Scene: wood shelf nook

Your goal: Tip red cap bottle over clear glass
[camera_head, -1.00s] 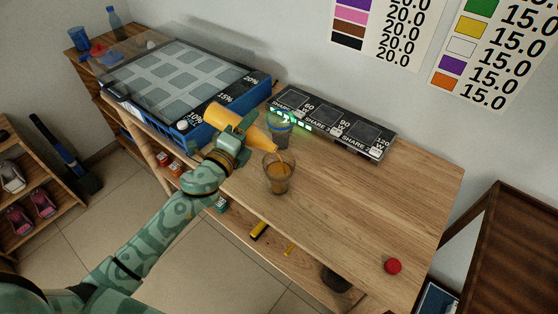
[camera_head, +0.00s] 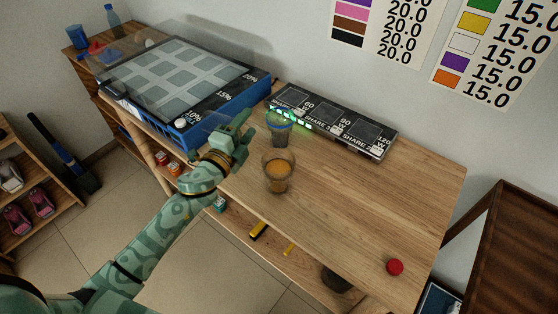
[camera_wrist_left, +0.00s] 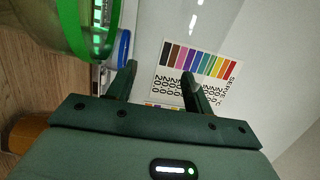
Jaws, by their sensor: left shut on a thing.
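My left gripper (camera_head: 243,130) is shut at the table's left side, just up and left of a clear glass. The bottle in it looks see-through and is hardly visible, so its outline and tilt are hard to tell. The clear glass (camera_head: 279,170) stands upright with orange liquid in it; its orange also shows at the left of the left wrist view (camera_wrist_left: 28,132). The red cap (camera_head: 395,267) lies alone at the table's front right. In the wrist view the two fingers are a little apart, with the wall chart behind. My right gripper is not in view.
A second clear vessel with a blue band (camera_head: 279,128) stands behind the glass. A black panel with green lights (camera_head: 335,122) lies along the wall. A blue tray box (camera_head: 185,85) stands left.

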